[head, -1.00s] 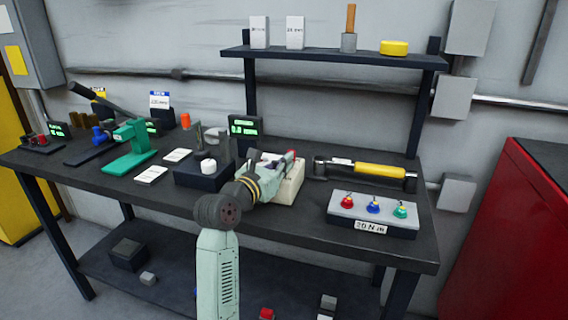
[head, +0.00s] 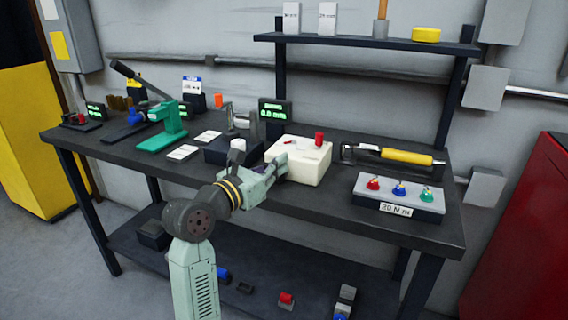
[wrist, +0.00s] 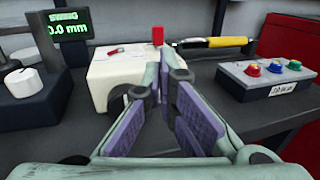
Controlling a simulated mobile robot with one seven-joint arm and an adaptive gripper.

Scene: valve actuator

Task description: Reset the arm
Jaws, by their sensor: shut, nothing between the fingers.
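My gripper (head: 279,166) is at the front of the bench, close to the front left side of a cream-white box (head: 312,163). In the wrist view, my gripper (wrist: 168,100) shows two purple-padded fingers that come together at their far ends with nothing held. The white box (wrist: 115,75) stands just beyond the fingers there, with a red block on top. The fingers overlap part of the box in both views, so I cannot tell whether they touch it.
A black block with a white knob (head: 237,152) stands to the left. A yellow-handled tool (head: 405,157) and a panel with red, blue and green knobs (head: 398,188) are to the right. The bench (head: 300,202) has some bare space along its front edge.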

